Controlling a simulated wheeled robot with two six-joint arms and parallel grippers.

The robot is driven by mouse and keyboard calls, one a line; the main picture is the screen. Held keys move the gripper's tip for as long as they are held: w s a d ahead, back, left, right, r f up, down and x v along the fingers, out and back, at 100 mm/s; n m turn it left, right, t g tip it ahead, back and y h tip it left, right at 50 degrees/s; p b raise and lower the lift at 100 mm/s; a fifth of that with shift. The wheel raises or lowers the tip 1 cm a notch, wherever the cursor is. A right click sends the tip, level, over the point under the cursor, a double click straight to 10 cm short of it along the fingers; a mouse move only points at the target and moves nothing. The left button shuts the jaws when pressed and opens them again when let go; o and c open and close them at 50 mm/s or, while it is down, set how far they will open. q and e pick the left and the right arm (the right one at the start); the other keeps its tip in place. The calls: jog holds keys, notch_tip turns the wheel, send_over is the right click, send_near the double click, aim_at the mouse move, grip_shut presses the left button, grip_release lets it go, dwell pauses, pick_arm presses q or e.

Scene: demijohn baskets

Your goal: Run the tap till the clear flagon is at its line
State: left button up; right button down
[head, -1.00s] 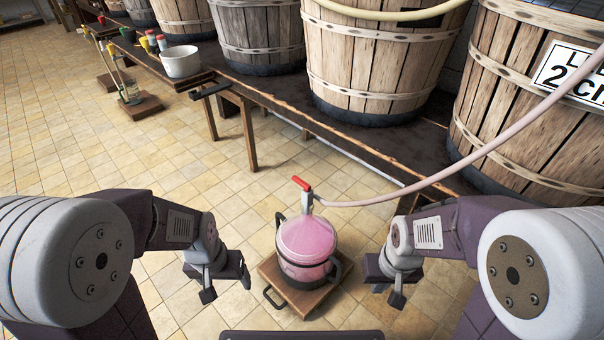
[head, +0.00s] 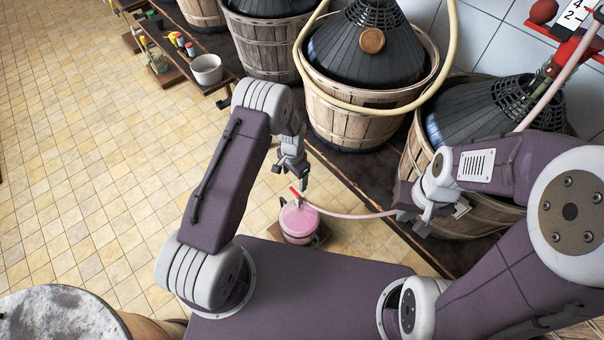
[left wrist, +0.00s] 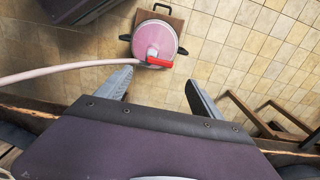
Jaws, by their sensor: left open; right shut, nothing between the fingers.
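The clear flagon (head: 299,222) holds pink liquid and stands on a small wooden board on the floor. A tap with a red handle (head: 295,193) sits at its top. A pale pink hose (head: 350,214) runs from the tap to the right. My left gripper (head: 303,184) is open and empty, above and close to the tap. In the left wrist view the flagon (left wrist: 152,32) and red handle (left wrist: 160,62) lie beyond the open fingers. My right gripper (head: 408,226) is shut and empty, near the right basket. I cannot make out the flagon's line.
A dark bench (head: 345,180) carries large demijohns in wooden baskets (head: 355,120), with a yellow hose over one. The tiled floor (head: 90,170) on the left is clear. A round grey-topped object (head: 60,318) is at bottom left.

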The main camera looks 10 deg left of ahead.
aim_at(293, 191)
pick_arm(q)
notch_tip(293, 191, down, 9)
jog(key=shift+f+b, duration=0.15)
jog(key=shift+b, duration=1.1)
jog(key=c, duration=1.4)
jog(key=n, duration=0.2)
jog(key=s+n, duration=0.1)
jog(key=n, duration=0.2)
jog(key=shift+a, duration=0.2)
jog(key=o, duration=1.4)
jog(key=shift+w, duration=0.1)
